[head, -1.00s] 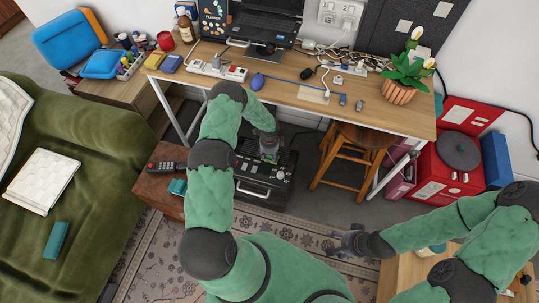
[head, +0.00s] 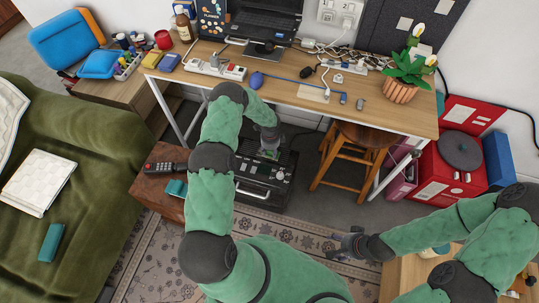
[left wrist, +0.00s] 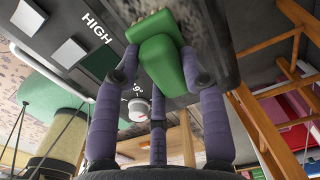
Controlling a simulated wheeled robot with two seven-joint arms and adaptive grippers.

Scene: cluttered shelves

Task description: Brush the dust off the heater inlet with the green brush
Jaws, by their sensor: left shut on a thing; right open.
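The black heater (head: 255,189) stands on the floor under the desk, with a handle on its front. My left gripper (head: 269,150) is over its top and shut on the green brush (head: 270,154). In the left wrist view the green brush (left wrist: 163,62) is between the purple fingers, close to the heater's dark surface; I cannot tell if it touches. The panel there shows HIGH lettering, pale switches and a knob (left wrist: 135,109). My right gripper (head: 347,243) is open and empty above the rug.
A wooden stool (head: 350,155) stands right of the heater. A brown side table (head: 150,189) with a remote (head: 165,167) is to its left. The desk (head: 290,93) overhangs behind, carrying a laptop, cables and a plant. The rug (head: 180,250) in front is mostly clear.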

